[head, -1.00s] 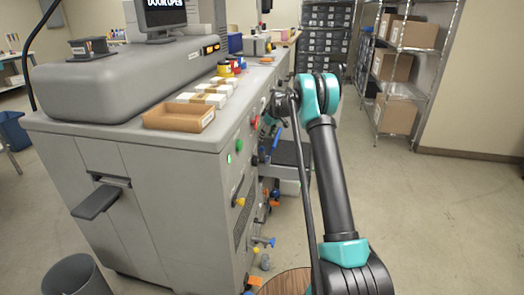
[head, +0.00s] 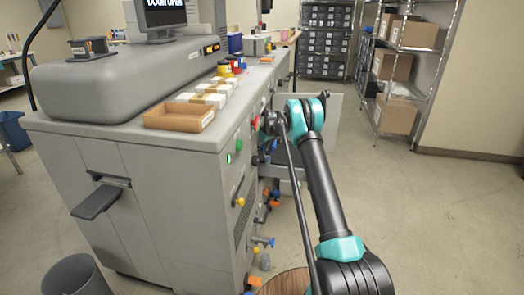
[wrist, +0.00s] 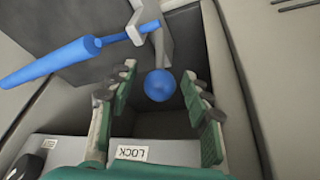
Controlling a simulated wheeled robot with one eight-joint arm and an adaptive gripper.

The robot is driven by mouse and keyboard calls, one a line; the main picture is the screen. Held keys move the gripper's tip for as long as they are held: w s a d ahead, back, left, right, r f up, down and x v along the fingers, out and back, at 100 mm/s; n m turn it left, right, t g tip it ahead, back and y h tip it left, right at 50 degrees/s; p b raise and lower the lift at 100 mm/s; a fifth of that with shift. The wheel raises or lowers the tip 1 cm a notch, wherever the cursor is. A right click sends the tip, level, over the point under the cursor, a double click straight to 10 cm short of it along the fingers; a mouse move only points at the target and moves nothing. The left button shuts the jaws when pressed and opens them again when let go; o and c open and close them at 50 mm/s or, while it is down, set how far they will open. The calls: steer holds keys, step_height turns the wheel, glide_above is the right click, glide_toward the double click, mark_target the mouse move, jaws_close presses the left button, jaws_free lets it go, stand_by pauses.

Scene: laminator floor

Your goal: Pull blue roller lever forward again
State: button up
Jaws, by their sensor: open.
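In the wrist view my gripper (wrist: 158,105) is open. A blue ball-shaped knob (wrist: 158,85) shows between and just beyond its two fingers, and I cannot tell whether either finger touches it. A long blue handle (wrist: 60,68) on a grey bracket crosses the upper left of that view. I cannot tell which of these blue parts is the roller lever. In the head view my arm reaches along the right side of the grey laminator (head: 110,150), and the gripper's fingers are hidden or too small to make out.
A shelf with boxes (head: 405,60) stands back right; the floor at right is clear.

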jaws_close()
steer(key=shift+d, duration=0.15)
stand_by(0.4)
steer(key=shift+s+d+r+t+y, duration=0.1)
steer(key=shift+s+d+t+y, duration=0.05)
steer(key=shift+d+y, duration=0.4)
steer(key=shift+s+d+r+t+y, duration=0.15)
steer(key=shift+d+y, duration=0.2)
steer(key=shift+y, duration=0.3)
steer(key=s+d+f+m+t+y, duration=0.1)
steer(key=s+d+f+t+y, duration=0.1)
steer(key=d+f+y, duration=0.2)
steer(key=shift+d+f+m+y, duration=0.15)
steer(key=shift+d+m+y, duration=0.15)
steer(key=shift+d+y, duration=1.25)
steer(key=shift+d+f+h, duration=0.1)
steer(key=shift+d+h, duration=0.25)
steer(key=shift+d, duration=0.05)
